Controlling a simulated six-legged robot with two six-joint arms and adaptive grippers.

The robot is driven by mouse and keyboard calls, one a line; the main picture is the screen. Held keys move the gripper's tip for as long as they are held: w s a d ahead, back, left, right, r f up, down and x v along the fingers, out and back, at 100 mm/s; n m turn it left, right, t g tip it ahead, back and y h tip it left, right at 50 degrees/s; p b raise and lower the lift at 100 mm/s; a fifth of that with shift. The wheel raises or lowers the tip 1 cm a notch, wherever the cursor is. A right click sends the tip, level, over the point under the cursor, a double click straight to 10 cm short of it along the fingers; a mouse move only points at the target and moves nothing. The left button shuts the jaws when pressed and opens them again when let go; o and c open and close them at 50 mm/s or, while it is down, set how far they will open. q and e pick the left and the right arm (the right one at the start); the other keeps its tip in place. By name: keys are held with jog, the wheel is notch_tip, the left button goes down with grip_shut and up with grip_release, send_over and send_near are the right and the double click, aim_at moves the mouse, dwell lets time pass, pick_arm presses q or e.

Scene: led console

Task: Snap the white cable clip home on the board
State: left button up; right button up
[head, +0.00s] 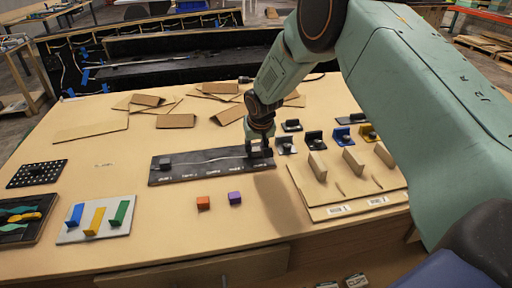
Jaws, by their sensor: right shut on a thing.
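The dark board (210,168) lies flat on the table, with a thin pale cable running along it toward its right end. A small black block (165,162) stands at the board's left end. My right gripper (259,148) points down over the board's right end and is shut on a small pale thing, which looks like the white cable clip (255,145). The fingers hide most of the clip, and I cannot tell whether it is seated on the board. My left gripper is not in view.
Several small clip-like parts (315,139) stand right of the board, behind a wooden panel with upright blocks (353,160). Cardboard pieces (175,121) lie behind. Trays (97,219) stand at left.

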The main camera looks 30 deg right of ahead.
jog(key=o, duration=0.8)
jog(key=shift+w, duration=0.1)
jog(key=shift+o, duration=0.2)
jog(key=v, duration=1.2)
